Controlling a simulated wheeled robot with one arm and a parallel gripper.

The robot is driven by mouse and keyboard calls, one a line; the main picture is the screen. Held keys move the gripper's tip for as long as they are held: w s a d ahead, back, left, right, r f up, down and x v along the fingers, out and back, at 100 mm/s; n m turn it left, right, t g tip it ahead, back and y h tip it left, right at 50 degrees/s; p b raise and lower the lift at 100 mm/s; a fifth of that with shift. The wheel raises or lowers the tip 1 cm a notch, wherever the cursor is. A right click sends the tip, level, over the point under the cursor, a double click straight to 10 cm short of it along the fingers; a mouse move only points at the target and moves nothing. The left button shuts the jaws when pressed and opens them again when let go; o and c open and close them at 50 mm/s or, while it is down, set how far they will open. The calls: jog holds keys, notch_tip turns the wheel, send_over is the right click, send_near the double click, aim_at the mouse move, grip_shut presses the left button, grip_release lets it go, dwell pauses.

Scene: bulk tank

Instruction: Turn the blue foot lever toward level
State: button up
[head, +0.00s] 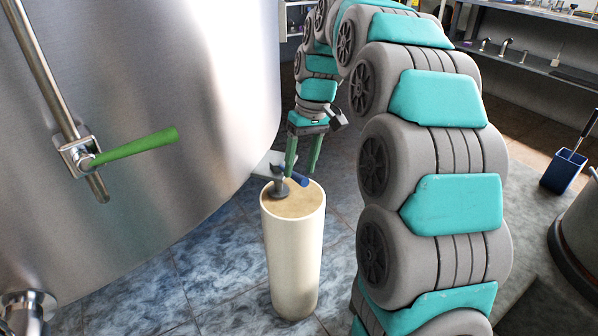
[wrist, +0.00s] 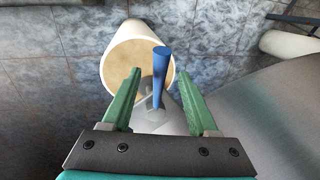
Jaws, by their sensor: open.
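The blue foot lever (head: 300,179) is a short rod at the tank's foot fitting, above the top of a cream cylinder. In the wrist view the blue lever (wrist: 160,68) stands out between my two green fingers and points away from the grey fitting. My gripper (head: 302,168) points down at the lever in the head view. In the wrist view my gripper (wrist: 158,74) is open, with one finger on each side of the lever and a visible gap to each. How deep the lever sits between the fingers is hard to tell.
The steel tank (head: 150,90) fills the left, with a green lever (head: 135,147) on its side pipe. The cream cylinder (head: 292,255) stands below the foot fitting. A blue bin (head: 563,171) stands at the right. Tiled floor (head: 215,270) lies open around the cylinder.

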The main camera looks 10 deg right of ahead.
jog(key=shift+w+d+r, duration=0.1)
jog(key=shift+d+r, duration=0.05)
jog(key=shift+r, duration=0.75)
jog(key=shift+s+d+r, duration=0.1)
jog(key=shift+d+r, duration=0.1)
jog(key=shift+r, duration=0.65)
jog(key=shift+w+d+r, duration=0.1)
jog(key=shift+d+r, duration=0.05)
jog(key=shift+r, duration=0.75)
jog(key=s+f+m, duration=0.1)
jog(key=s+f, duration=0.3)
jog(key=s, duration=0.7)
jog(key=s+a+f+m+h, duration=0.1)
jog(key=s+f, duration=0.4)
jog(key=s, duration=0.7)
jog(key=s+f+m+g+h, duration=0.1)
jog(key=s+f, duration=0.4)
jog(key=s, duration=0.7)
jog(key=shift+a, duration=0.35)
jog(key=shift+s, duration=0.1)
jog(key=shift+c, duration=0.6)
jog(key=shift+a, duration=0.1)
jog(key=shift+c, duration=0.2)
